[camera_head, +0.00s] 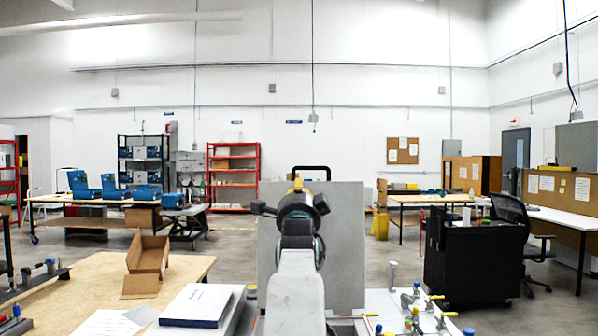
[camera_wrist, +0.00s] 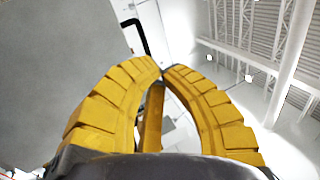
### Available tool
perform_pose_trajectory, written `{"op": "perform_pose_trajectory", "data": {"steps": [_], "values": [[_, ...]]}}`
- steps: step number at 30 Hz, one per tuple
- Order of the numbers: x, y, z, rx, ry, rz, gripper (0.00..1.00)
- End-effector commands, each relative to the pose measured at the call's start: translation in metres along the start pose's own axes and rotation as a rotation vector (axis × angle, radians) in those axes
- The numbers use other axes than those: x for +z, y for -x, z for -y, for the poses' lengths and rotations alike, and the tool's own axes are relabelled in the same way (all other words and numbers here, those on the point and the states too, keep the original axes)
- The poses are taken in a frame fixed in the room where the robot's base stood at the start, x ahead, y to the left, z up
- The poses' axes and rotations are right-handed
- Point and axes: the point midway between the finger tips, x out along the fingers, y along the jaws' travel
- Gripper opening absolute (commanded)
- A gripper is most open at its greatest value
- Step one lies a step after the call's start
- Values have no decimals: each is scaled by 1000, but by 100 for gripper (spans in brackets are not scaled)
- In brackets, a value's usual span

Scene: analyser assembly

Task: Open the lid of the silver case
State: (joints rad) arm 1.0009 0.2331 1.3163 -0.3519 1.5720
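The silver case's lid (camera_head: 343,240) stands upright as a grey panel in the middle of the head view, with a black handle (camera_head: 311,168) on its top edge. The lid also fills the left of the wrist view (camera_wrist: 50,60), with part of the handle (camera_wrist: 135,32) at the top. My gripper (camera_head: 298,184) is in front of the lid near its top edge in the head view. Its yellow ribbed fingers (camera_wrist: 161,68) come together at the tips in the wrist view, with nothing visible held. My arm hides much of the case's lower part.
Several toggle clamps (camera_head: 415,312) stand at the right front. A black cabinet (camera_head: 470,262) and a chair (camera_head: 512,215) stand farther right.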

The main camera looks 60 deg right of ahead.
Motion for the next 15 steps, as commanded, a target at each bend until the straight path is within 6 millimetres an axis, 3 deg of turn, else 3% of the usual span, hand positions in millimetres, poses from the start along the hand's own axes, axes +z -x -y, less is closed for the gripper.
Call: {"op": "perform_pose_trajectory", "data": {"steps": [6,15], "values": [[0,-36,2,1,1,1,0],[1,-64,2,1,1,1,0]]}}
